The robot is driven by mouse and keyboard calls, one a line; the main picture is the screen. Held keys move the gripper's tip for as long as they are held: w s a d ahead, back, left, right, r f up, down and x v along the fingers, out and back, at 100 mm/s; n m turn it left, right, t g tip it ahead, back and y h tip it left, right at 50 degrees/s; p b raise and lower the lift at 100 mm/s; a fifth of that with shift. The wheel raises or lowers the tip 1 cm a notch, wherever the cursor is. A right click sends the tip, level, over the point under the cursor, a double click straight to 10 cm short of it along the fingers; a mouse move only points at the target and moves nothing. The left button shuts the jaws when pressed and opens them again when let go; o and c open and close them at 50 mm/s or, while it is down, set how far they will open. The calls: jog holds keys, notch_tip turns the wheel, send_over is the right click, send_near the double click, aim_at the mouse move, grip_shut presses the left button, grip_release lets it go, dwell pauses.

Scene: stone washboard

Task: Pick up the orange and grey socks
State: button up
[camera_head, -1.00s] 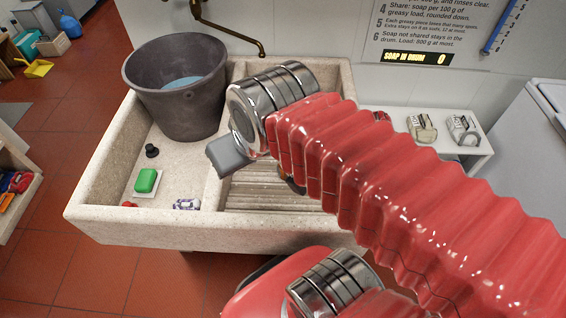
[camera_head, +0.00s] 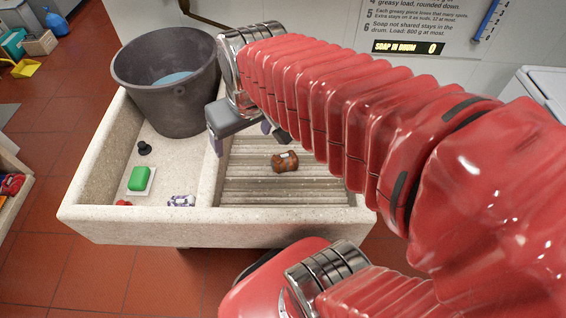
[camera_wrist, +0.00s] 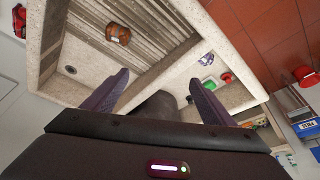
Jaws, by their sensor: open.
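A rolled brown-orange bundle with a pale label (camera_head: 285,161), which looks like the orange and grey socks, lies on the ribbed washboard (camera_head: 245,190) in the right part of the stone sink. It also shows in the wrist view, at the upper left (camera_wrist: 118,33). My gripper (camera_head: 272,132) is open and empty above the washboard's back left, close to the divider. In the wrist view, my two fingers (camera_wrist: 156,90) stand wide apart, with the bundle beyond and left of them. Part of my gripper is hidden behind my arm in the head view.
The left basin holds a dark bucket (camera_head: 170,105) with water, a black plug (camera_head: 144,148), green soap (camera_head: 139,178), a white-purple bundle (camera_head: 181,201) and a red thing (camera_head: 123,203). The stone divider (camera_head: 208,168) stands between basin and washboard.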

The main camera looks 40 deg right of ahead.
jog(key=shift+o, duration=0.6)
jog(key=w+d+f+m+g, duration=0.1)
jog(key=w+d+f+g, duration=0.1)
jog(key=w+d+f, duration=0.3)
jog(key=d+f, duration=0.1)
jog(key=d, duration=0.2)
jog(key=shift+f, duration=0.25)
jog(key=m+g+y, duration=0.1)
jog(key=m+g, duration=0.1)
send_over(284, 157)
notch_tip(284, 157, down, 9)
jog(key=shift+s+d, duration=0.2)
jog(key=shift+d, duration=0.2)
jog(key=shift+a+f, duration=0.15)
jog(key=shift+f, duration=2)
jog(key=shift+a+f, duration=0.15)
jog(key=shift+f, duration=2)
jog(key=shift+w+a+f, duration=0.1)
jog(key=shift+a+f, duration=0.05)
jog(key=shift+f, duration=2.45)
jog(key=shift+c, duration=0.4)
jog(key=c, duration=1.3)
